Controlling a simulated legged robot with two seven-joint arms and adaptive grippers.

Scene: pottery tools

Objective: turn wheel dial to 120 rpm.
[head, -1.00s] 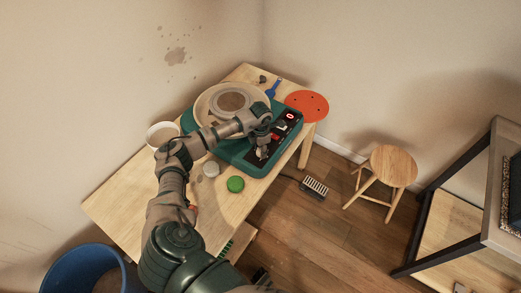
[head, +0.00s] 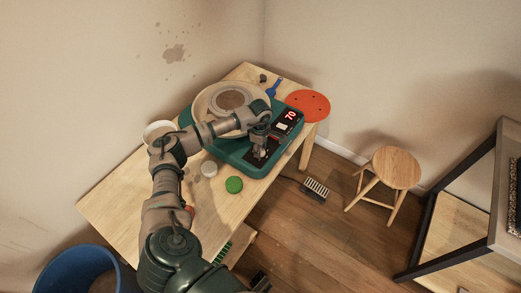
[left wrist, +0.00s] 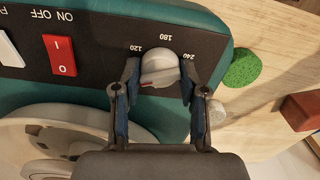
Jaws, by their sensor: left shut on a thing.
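The pottery wheel (head: 207,150) is teal-green with a pale round basin and stands on the wooden table. Its red display (head: 290,115) reads 70. My left gripper (head: 260,155) is at the near end of the black control panel. In the left wrist view its two fingers (left wrist: 160,76) are shut on the grey dial (left wrist: 158,62), one on each side. The dial has a reddish pointer mark at its lower left. The marks 120, 180 and 240 show around it; lower marks are hidden. My right gripper is not in view.
A red rocker switch (left wrist: 60,54) is left of the dial on the panel. A green sponge (head: 234,184) and a pale round piece (head: 209,169) lie near the wheel. An orange-red disc (head: 308,105) is behind it. A stool (head: 396,167) stands at right.

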